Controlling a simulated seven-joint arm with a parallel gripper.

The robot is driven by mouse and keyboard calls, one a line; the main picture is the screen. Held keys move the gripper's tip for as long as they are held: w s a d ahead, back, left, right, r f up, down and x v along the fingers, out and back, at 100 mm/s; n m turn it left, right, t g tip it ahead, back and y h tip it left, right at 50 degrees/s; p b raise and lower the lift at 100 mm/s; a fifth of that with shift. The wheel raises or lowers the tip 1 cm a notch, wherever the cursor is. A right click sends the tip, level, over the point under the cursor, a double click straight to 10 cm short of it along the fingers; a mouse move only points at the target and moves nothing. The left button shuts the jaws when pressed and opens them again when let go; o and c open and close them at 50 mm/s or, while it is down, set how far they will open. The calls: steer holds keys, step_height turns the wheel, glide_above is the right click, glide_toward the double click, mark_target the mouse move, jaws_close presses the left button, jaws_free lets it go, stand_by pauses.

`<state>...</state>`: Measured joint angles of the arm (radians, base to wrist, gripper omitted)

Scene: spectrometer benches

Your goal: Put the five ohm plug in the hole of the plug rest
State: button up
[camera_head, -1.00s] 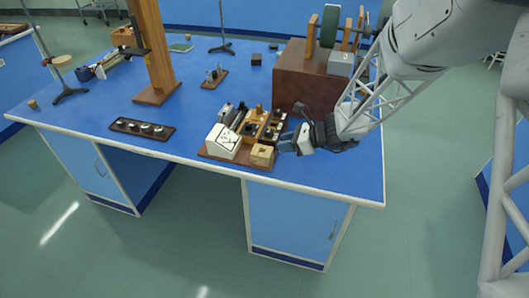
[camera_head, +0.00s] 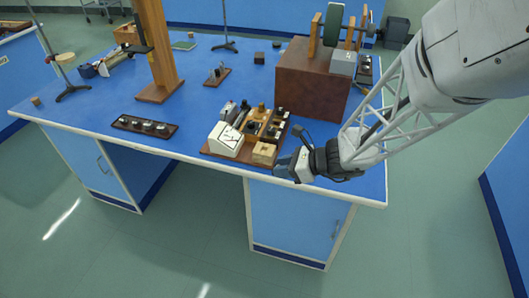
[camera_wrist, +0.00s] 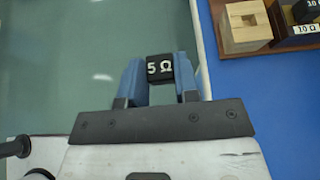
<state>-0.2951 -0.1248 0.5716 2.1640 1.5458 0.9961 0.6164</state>
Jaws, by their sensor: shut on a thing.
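My gripper (camera_wrist: 160,75) is shut on the five ohm plug (camera_wrist: 159,68), a black block marked "5 Ω", held between its two blue fingers. In the wrist view green floor shows behind the plug, just left of the table edge. The plug rest is a pale wooden block (camera_wrist: 243,28) with a square hole in its top, at the upper right of the wrist view. In the head view the plug rest (camera_head: 264,152) stands at the front corner of a brown board, and my gripper (camera_head: 282,169) is just in front and right of it, near the table's front edge. The plug is hidden there.
A dark box marked "10 Ω" (camera_wrist: 297,32) stands right of the plug rest. A white meter (camera_head: 225,139) stands left of it on the same board. A large brown box (camera_head: 307,80) stands behind. Blue table top (camera_head: 352,190) is clear at the front right.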

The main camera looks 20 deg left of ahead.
steer(key=shift+w, duration=0.1)
glide_above(269, 149)
steer(key=shift+f, duration=0.7)
steer(key=shift+f, duration=0.1)
stand_by(0.4)
steer(key=shift+f, duration=1.7)
steer(key=shift+f, duration=0.1)
steer(key=o, duration=0.9)
